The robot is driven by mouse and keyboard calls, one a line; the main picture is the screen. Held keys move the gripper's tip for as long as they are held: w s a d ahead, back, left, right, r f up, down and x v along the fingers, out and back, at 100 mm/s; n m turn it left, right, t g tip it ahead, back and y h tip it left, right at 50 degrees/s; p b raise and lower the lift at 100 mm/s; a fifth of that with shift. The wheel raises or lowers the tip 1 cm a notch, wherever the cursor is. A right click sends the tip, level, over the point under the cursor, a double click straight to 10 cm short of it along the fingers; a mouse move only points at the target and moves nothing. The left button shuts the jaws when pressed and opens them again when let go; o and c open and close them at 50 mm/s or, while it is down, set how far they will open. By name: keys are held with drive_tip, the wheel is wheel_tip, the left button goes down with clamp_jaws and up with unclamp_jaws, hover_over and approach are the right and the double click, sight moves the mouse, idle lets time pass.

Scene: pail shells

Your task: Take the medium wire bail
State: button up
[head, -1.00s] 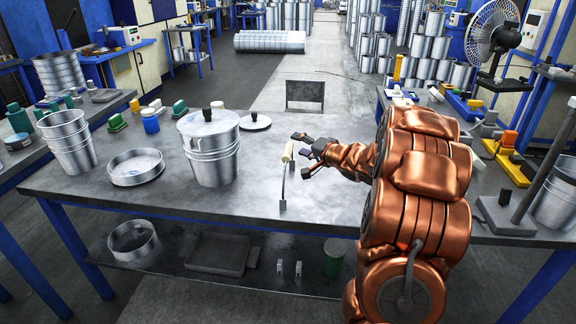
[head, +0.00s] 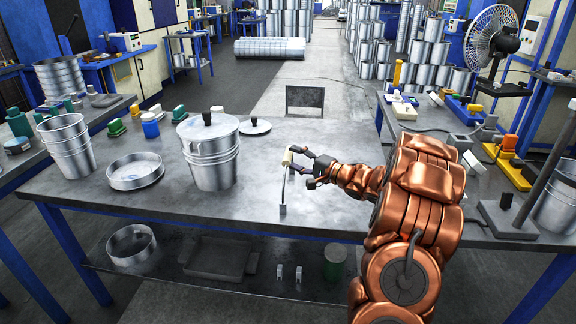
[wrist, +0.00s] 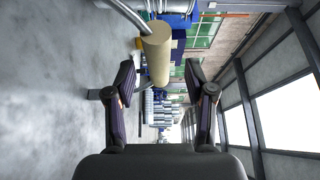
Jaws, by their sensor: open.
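The wire bail, a thin curved metal wire (head: 283,186) with a cream cylindrical grip (head: 287,158), stands up from the grey workbench (head: 335,210) near its middle, its lower end at a small metal block (head: 282,210). My gripper (head: 301,164) is just right of the grip, fingers pointing left. In the wrist view the grip (wrist: 156,50) appears between the two spread fingers (wrist: 159,80), towards their tips and slightly high in the picture. The fingers are open, with a visible gap on each side. I cannot tell this bail's size.
A lidded metal pail (head: 212,165), a shallow metal pan (head: 135,173) and stacked pails (head: 66,148) stand on the left of the bench. A round lid (head: 255,127) lies behind. A stand with a post (head: 535,185) is at right. The bench front around the bail is clear.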

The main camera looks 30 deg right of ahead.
sight(288, 156)
drive_tip(key=shift+x, duration=1.75)
drive_tip(key=shift+f, duration=0.1)
clamp_jaws()
